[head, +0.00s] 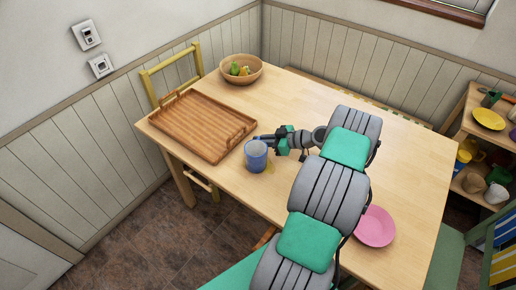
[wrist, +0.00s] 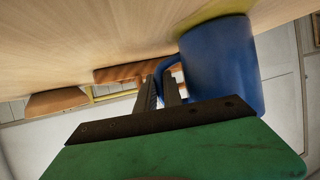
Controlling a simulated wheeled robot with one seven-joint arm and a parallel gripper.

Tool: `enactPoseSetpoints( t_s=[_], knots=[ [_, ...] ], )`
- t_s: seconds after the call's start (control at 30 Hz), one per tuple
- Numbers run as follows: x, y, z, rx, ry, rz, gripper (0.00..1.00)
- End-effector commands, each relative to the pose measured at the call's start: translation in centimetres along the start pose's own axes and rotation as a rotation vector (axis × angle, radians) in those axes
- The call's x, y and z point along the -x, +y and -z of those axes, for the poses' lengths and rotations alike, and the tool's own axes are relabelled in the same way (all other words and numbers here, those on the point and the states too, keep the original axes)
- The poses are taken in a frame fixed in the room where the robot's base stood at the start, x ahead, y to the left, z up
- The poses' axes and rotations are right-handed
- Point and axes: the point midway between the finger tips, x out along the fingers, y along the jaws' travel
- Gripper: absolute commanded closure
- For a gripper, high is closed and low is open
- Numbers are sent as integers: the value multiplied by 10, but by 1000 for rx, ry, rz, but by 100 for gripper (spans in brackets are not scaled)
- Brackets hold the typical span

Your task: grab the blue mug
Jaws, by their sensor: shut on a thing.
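The blue mug (head: 256,156) is at the near left edge of the table, just right of the wooden tray's corner. It looks upright in the head view. My gripper (head: 262,139) reaches it from the right and is shut on its handle side. In the wrist view, where the table is at the top, the mug (wrist: 220,65) fills the right side. Its handle (wrist: 172,66) meets the fingers there, partly hidden by them. Something flat and yellow (wrist: 222,13) shows at the mug's base; I cannot tell whether the mug touches it.
A slatted wooden tray (head: 200,125) lies left of the mug. A basket of fruit (head: 256,77) stands at the far corner. A pink plate (head: 375,227) lies on the near right. A shelf (head: 462,120) with dishes stands at right. The table (head: 405,150) has free room beyond my arm.

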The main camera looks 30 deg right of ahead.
Motion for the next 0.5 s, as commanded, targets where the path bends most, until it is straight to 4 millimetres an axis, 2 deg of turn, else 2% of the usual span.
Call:
enactPoseSetpoints(
  t_s=[0.13, 0.27, 0.5],
  knots=[
    [4, 1, 10, 2, 1, -1, 100],
    [15, 1, 31, 5, 1, -3, 100],
    [73, -9, 59, 3, -1, -5, 100]
  ],
)
